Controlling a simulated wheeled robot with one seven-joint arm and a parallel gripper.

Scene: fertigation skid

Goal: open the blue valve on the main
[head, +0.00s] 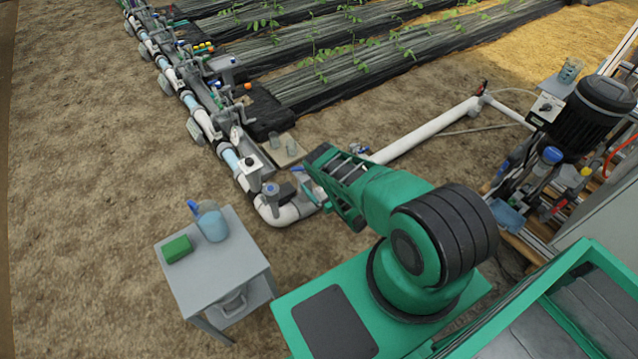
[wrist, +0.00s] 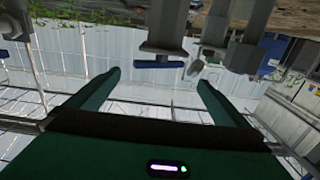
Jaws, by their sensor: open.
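My gripper (wrist: 158,80) shows in the wrist view with its two green fingers apart and nothing between them. A flat blue handle (wrist: 158,65) on a grey valve body lies just beyond the fingertips, roughly centred between them and apart from both. In the head view a small blue lever (head: 297,169) shows at the near end of the main (head: 230,160), right beside the end of my green arm. The arm hides part of the fittings there, and my fingers cannot be made out clearly. I cannot tell the handle's exact angle.
A grey side table (head: 215,285) holds a blue-lidded jug (head: 211,222) and a green sponge (head: 177,248). A white pipe (head: 425,130) runs right to the pump (head: 592,112). Grey fittings (wrist: 215,35) hang close beside the handle. Bare soil lies left of the main.

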